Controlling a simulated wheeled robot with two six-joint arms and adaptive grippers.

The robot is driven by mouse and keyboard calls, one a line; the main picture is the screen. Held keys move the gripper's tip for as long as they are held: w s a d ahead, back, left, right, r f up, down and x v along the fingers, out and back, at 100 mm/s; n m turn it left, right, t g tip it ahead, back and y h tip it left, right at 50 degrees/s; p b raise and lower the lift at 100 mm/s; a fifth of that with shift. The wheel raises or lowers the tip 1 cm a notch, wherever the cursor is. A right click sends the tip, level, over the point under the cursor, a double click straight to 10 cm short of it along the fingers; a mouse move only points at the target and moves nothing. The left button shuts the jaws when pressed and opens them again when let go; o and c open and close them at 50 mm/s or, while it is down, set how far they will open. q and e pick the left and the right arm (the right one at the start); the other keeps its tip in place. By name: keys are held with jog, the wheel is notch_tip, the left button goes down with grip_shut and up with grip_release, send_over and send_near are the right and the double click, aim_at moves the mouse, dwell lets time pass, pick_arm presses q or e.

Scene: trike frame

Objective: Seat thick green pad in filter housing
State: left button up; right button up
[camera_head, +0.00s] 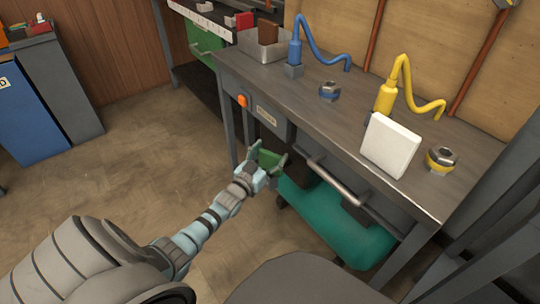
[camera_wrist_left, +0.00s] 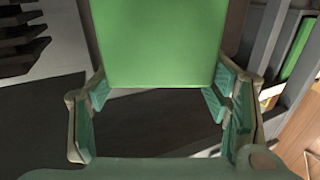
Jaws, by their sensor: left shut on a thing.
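The thick green pad (camera_head: 268,159) is held between the fingers of my left gripper (camera_head: 267,165), in the air in front of the workbench. In the left wrist view the pad (camera_wrist_left: 160,40) fills the top middle, with the left gripper's teal fingers (camera_wrist_left: 160,88) on both sides of it. An open grey metal box (camera_head: 262,50) with a brown piece in it stands at the far end of the bench; I cannot tell if it is the filter housing. My right gripper is not in view.
The workbench (camera_head: 335,118) carries a blue hose tool (camera_head: 295,50), a yellow hose tool (camera_head: 388,95), a white block (camera_head: 390,146) and two large nuts. A teal rounded object (camera_head: 340,225) sits below. A blue cabinet (camera_head: 28,115) stands left. Floor between is clear.

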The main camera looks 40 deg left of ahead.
pick_arm(q)
jog(key=shift+f, duration=0.15)
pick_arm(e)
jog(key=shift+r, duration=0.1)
pick_arm(q)
jog(key=o, duration=0.9)
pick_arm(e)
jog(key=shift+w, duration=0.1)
pick_arm(q)
jog(key=shift+o, duration=0.2)
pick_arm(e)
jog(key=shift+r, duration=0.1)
pick_arm(q)
jog(key=s+p, duration=0.2)
jog(key=s, duration=0.1)
jog(key=shift+s+d+r, duration=0.1)
jog(key=shift+d+r, duration=0.05)
jog(key=shift+r, duration=0.2)
jog(key=p, duration=0.4)
send_near(265, 159)
jog(key=r, duration=0.1)
jog(key=s+d+r, duration=0.1)
jog(key=shift+s+d+r, duration=0.1)
jog(key=shift+d+r, duration=0.2)
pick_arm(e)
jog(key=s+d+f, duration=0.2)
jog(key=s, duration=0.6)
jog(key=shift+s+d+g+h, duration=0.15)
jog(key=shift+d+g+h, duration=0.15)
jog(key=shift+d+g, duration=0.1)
